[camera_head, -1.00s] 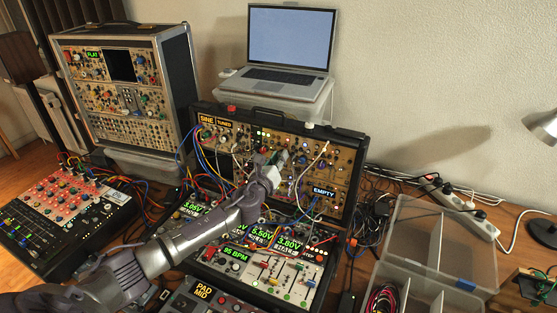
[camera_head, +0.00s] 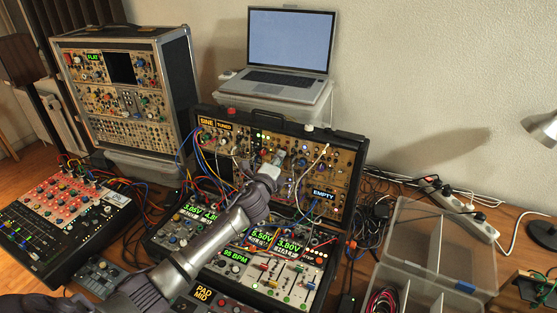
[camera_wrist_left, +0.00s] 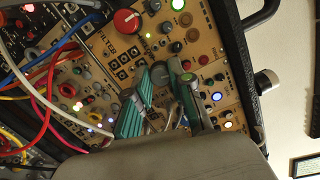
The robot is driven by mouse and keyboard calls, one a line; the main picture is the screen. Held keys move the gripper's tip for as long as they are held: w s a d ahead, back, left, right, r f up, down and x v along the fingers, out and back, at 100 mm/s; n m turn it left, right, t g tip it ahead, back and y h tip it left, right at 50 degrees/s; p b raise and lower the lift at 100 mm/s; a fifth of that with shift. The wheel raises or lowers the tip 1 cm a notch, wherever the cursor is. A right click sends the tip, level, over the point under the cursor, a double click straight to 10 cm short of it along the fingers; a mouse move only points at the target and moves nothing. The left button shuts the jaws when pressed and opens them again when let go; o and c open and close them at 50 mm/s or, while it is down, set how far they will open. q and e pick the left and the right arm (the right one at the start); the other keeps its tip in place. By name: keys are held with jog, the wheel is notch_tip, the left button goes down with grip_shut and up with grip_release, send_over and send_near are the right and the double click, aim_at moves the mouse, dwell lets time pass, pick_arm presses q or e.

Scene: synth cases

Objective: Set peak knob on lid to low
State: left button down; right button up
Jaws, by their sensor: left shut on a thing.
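The open lid (camera_head: 345,165) of the synth case stands upright behind the base, its gold panels full of knobs, jacks and cables. My left gripper (camera_head: 275,160) is at the middle of the lid panel, its fingers against it. In the left wrist view my left gripper (camera_wrist_left: 168,78) has teal-padded fingers closed around a small grey knob (camera_wrist_left: 160,72). Its label and pointer are hidden or too small to read, so I cannot tell its setting. A large red knob (camera_wrist_left: 127,21) sits nearby on the panel. My right gripper is not in view.
Patch cables (camera_wrist_left: 47,75) hang beside the gripper in the left wrist view. A laptop (camera_head: 288,50) stands behind the lid. A second synth case (camera_head: 125,90) and a red mixer (camera_head: 65,200) are at the left. A clear divided box (camera_head: 440,235) lies at the right.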

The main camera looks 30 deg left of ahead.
pick_arm(q)
jog(key=shift+n, duration=1.2)
jog(key=c, duration=1)
grip_release()
jog(key=s, duration=0.4)
jog(key=s+d, duration=0.1)
jog(key=s, duration=0.3)
jog(key=s+r, duration=0.1)
jog(key=s, duration=0.2)
jog(key=shift+s+d+r, duration=0.1)
jog(key=shift+s+d, duration=0.3)
